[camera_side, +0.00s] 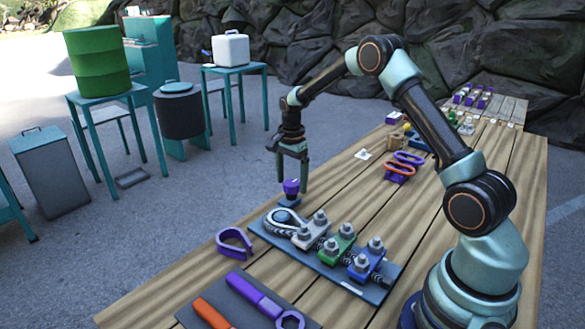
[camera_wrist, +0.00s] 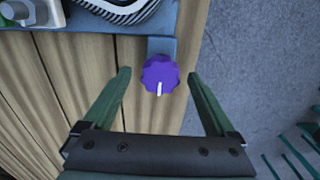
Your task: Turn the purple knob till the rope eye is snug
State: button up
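The purple knob (camera_side: 291,187) stands on a small blue-grey tab at the far end of a dark plate (camera_side: 345,284) on the wooden bench. In the wrist view the purple knob (camera_wrist: 160,74) has a scalloped rim and a white mark pointing toward my gripper. My gripper (camera_side: 292,160) is above the knob, pointing down; in the wrist view my gripper (camera_wrist: 158,76) is open, with one finger on each side of the knob and gaps between. The grey rope eye (camera_side: 284,221) lies on the plate beside several clamps; how snug it is cannot be told.
A purple shackle-like piece (camera_side: 235,242) and a purple wrench (camera_side: 255,294) lie near the bench's left edge. Green, blue and silver clamps with nuts stand along the plate. Orange and purple handled tools (camera_side: 400,172) lie farther back. The bench edge is close to the knob.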

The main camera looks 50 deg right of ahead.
aim_at(292, 183)
notch_tip(292, 183, up, 12)
dwell(0.7)
jog(key=shift+r, duration=0.1)
jog(key=s+a+r+n+t, duration=0.3)
jog(key=s+a+r+n, duration=0.6)
jog(key=s+a+f+n+t, duration=0.1)
jog(key=s+a+n+t, duration=0.1)
jog(key=s+a+n, duration=0.4)
jog(key=shift+s+f+n+t, duration=0.35)
jog(key=shift+s+n, duration=1.25)
jog(key=shift+s, duration=0.9)
